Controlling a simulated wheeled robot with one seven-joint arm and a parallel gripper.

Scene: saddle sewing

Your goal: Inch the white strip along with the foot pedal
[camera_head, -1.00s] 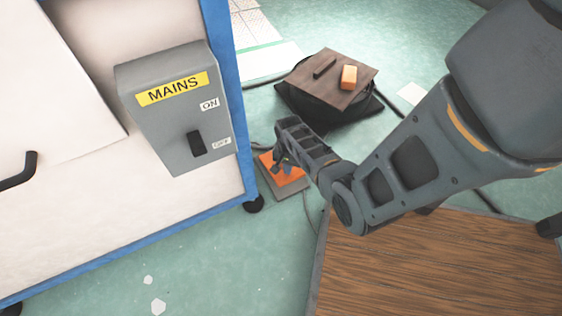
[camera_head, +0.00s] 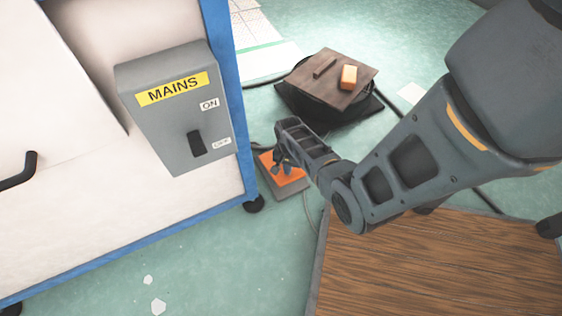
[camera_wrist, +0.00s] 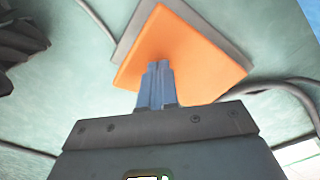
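The foot pedal (camera_head: 284,176) lies on the floor beside the blue-edged cabinet. It has an orange top on a grey base. My gripper (camera_head: 279,166) reaches down over it from the right. In the wrist view, the orange pedal top (camera_wrist: 190,55) fills the upper middle, and my gripper's fingers (camera_wrist: 157,72) are together, pointing at it with nothing between them. The fingertips overlap the orange plate; I cannot tell whether they touch or press it. The white strip is not visible in either view.
A grey MAINS switch box (camera_head: 178,105) is on the cabinet at left. A wood-grain surface (camera_head: 430,265) is at lower right. Cables (camera_wrist: 275,85) run near the pedal.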

